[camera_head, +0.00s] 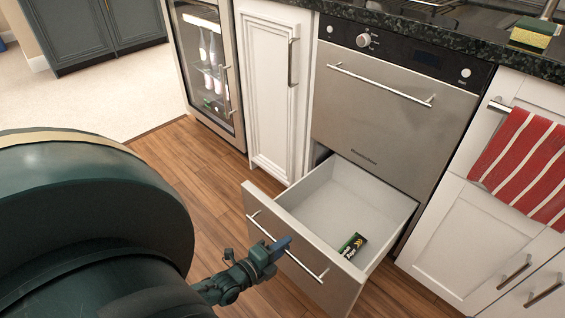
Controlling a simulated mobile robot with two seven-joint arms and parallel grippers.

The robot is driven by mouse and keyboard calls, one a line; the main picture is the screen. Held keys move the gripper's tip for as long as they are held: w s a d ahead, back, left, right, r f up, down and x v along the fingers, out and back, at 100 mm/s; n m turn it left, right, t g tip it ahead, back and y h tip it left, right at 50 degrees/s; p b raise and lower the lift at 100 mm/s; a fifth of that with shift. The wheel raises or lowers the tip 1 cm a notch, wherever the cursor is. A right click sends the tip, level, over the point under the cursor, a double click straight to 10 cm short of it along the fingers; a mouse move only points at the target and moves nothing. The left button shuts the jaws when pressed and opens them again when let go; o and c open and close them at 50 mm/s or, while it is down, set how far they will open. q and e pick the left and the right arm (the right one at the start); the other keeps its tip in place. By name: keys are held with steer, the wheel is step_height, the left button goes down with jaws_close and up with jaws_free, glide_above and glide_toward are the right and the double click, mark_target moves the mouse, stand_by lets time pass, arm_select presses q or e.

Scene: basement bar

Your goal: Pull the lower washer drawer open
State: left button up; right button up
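The lower washer drawer (330,289) is pulled well out below the steel upper front (385,120). Its white inside shows, with a small dark green and black packet (352,246) lying on the drawer floor near the front. A bar handle (306,268) runs along the drawer's outer face. My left gripper (281,246) is at this handle, over its middle part; its blue fingertips overlap the drawer front. I cannot tell whether the fingers are closed around the bar or only beside it. My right gripper is not in view.
My large dark arm fills the lower left. The upper front has its own handle (380,84). A glass-door fridge (238,85) and white cabinet (270,90) stand left, a red striped towel (525,165) hangs right. Wood floor (205,175) is clear left of the drawer.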

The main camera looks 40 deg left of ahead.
arm_select(q)
steer(key=shift+o, duration=0.2)
